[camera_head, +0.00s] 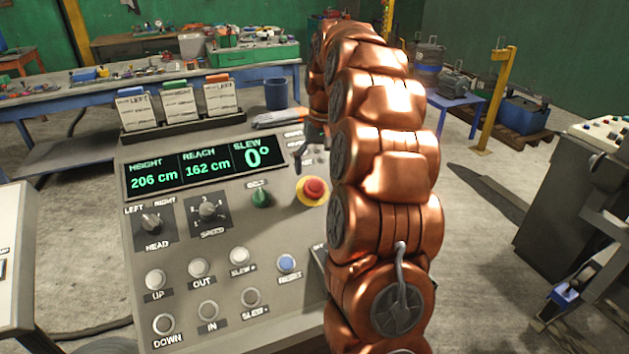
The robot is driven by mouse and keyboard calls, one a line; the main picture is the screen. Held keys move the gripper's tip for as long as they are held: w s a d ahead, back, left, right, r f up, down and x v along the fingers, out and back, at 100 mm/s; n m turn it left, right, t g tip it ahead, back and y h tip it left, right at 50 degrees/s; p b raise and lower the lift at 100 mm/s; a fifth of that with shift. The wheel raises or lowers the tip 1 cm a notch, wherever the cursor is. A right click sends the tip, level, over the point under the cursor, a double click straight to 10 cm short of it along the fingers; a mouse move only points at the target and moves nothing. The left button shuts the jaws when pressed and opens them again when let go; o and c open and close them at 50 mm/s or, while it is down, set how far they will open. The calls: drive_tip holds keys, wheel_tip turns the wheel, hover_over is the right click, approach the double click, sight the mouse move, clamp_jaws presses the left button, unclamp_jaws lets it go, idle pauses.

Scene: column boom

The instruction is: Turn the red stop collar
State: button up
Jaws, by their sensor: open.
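A red mushroom-shaped button (314,188) in a yellow ring stands on the right side of a grey control console (185,265), just left of my arm. I see no separate red collar, so I cannot tell whether this button is the stop collar. The console's display (200,170) reads height 206 cm, reach 162 cm, slew 0°.
The console holds a green knob (261,195), two black selector knobs and several push buttons. Labelled cards (178,103) stand along its back edge. Behind are a blue bin (276,93) and workbenches. A yellow post (492,100) and a dark machine (580,190) stand right, with open floor between.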

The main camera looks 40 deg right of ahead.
sight(314, 182)
drive_tip(key=shift+w+a+f+p, duration=0.15)
drive_tip(key=shift+f+p, duration=0.2)
drive_tip(key=shift+f, duration=0.9)
drive_tip(key=shift+s+a+f+p, duration=0.1)
drive_tip(key=shift+f+p, duration=0.2)
drive_tip(key=shift+f, duration=0.9)
drive_tip(key=shift+c, duration=0.4)
drive_tip(key=c, duration=1.1)
